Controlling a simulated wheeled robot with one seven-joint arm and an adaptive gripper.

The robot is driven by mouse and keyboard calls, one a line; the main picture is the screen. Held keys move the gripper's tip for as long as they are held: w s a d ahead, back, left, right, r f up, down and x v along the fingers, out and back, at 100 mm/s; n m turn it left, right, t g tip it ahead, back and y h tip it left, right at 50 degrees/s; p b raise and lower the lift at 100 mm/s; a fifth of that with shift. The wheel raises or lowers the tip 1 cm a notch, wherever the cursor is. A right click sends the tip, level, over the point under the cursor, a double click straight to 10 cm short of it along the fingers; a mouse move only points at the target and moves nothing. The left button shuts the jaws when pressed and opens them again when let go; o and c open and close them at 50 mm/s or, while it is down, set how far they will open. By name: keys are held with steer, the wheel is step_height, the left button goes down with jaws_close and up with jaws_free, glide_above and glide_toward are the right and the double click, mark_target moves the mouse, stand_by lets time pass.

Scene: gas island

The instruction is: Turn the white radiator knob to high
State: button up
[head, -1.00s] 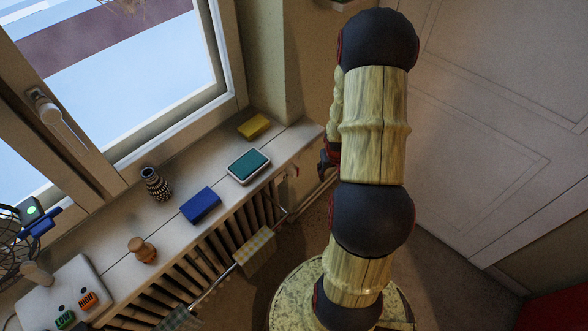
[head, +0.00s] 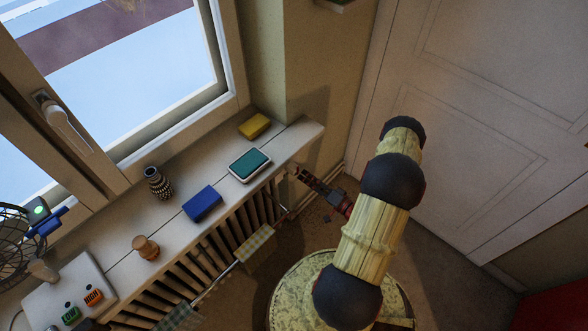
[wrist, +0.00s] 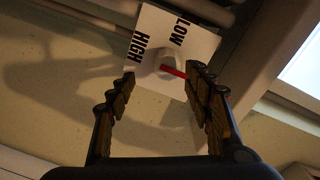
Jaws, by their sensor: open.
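The white radiator knob (wrist: 168,62) shows in the wrist view in front of a white card (wrist: 201,47) printed HIGH and LOW. A red pointer runs from the knob toward the right finger; HIGH is at the card's left and LOW at its upper right. My gripper (wrist: 160,84) is open, with one finger on each side of the knob's line and nothing between the tips. I cannot tell whether a finger touches the knob. In the head view my gripper (head: 303,175) reaches to the radiator's right end, below the sill, where the knob is mostly hidden.
The sill (head: 230,222) holds a blue box (head: 202,203), a teal-topped box (head: 250,164), a yellow sponge (head: 254,126), a vase (head: 157,183) and a wooden knob-shaped piece (head: 145,248). A checked cloth (head: 255,243) hangs on the radiator rail. The door (head: 480,130) stands at right.

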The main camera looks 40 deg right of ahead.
mark_target(298, 172)
steer(key=shift+a+r+t, duration=0.15)
steer(key=shift+r+t, duration=0.15)
steer(key=shift+w+a+r, duration=0.1)
steer(key=shift+w, duration=0.05)
steer(key=w, duration=0.2)
steer(key=w+b, duration=0.1)
steer(key=w, duration=0.4)
steer(key=shift+w+a+b, duration=0.15)
steer(key=shift+a+b, duration=0.1)
steer(key=shift+b, duration=0.05)
steer(key=shift+c, duration=0.8)
steer(key=c, duration=1)
